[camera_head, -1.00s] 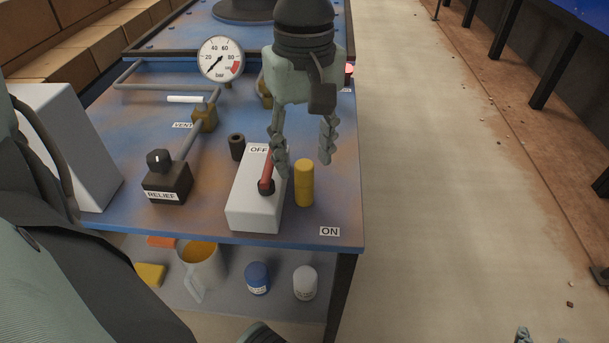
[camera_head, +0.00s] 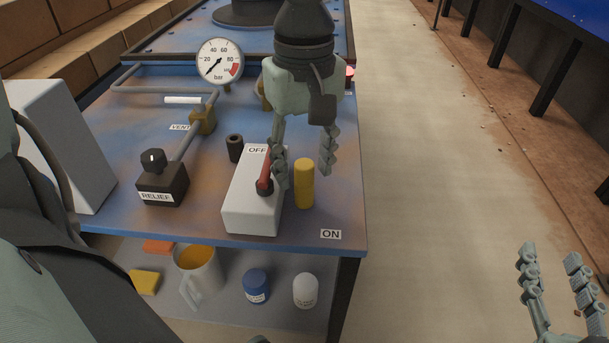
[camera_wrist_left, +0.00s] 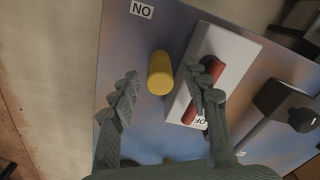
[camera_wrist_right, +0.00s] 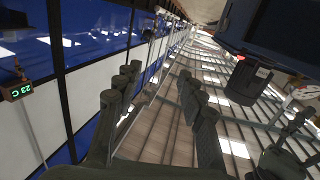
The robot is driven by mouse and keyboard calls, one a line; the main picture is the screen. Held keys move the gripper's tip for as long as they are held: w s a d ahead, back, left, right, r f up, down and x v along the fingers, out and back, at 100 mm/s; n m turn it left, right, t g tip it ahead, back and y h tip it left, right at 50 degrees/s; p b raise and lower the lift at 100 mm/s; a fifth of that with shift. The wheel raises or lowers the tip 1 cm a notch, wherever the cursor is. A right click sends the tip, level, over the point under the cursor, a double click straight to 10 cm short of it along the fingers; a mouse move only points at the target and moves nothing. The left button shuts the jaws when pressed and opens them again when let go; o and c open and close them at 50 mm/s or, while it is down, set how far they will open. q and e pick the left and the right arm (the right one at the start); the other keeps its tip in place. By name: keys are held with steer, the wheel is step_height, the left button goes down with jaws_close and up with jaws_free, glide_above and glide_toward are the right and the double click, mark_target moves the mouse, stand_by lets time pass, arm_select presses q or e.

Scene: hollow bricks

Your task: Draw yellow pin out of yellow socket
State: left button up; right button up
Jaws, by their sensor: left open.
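The yellow pin (camera_head: 304,172) and yellow socket (camera_head: 304,199) show as one upright yellow cylinder near the front right of the blue bench, beside a white switch box. I cannot make out a clear border between them. In the left wrist view the pin (camera_wrist_left: 160,72) shows from above. My left gripper (camera_head: 304,174) is open and empty; its fingers (camera_wrist_left: 161,96) are apart, one toward each side of the cylinder, with no clear contact. Its left finger overlaps the red lever in the head view. My right gripper (camera_head: 551,252) is open and empty off the bench's right side.
The white switch box (camera_head: 253,205) with its red lever (camera_head: 265,172) stands close left of the cylinder. A black relief block (camera_head: 162,185), a dark short cylinder (camera_head: 235,148) and a gauge (camera_head: 220,62) stand further left. A mug (camera_head: 198,275) and bottles are on the lower shelf.

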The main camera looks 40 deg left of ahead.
mark_target(304, 163)
arm_select(q)
steer(key=shift+f, duration=0.1)
arm_select(e)
steer(key=shift+a+r+t, duration=0.25)
steer(key=shift+r+t, duration=0.05)
steer(key=shift+r, duration=0.25)
arm_select(q)
steer(key=shift+b, duration=0.35)
arm_select(e)
steer(key=shift+f, duration=0.35)
arm_select(q)
steer(key=shift+c, duration=0.3)
jaws_close()
steer(key=shift+r, duration=0.2)
arm_select(e)
steer(key=shift+r, duration=0.15)
arm_select(q)
steer(key=shift+r+p, duration=1.65)
steer(key=shift+r, duration=0.75)
arm_select(e)
steer(key=shift+r, duration=1.5)
arm_select(q)
steer(key=shift+r, duration=0.1)
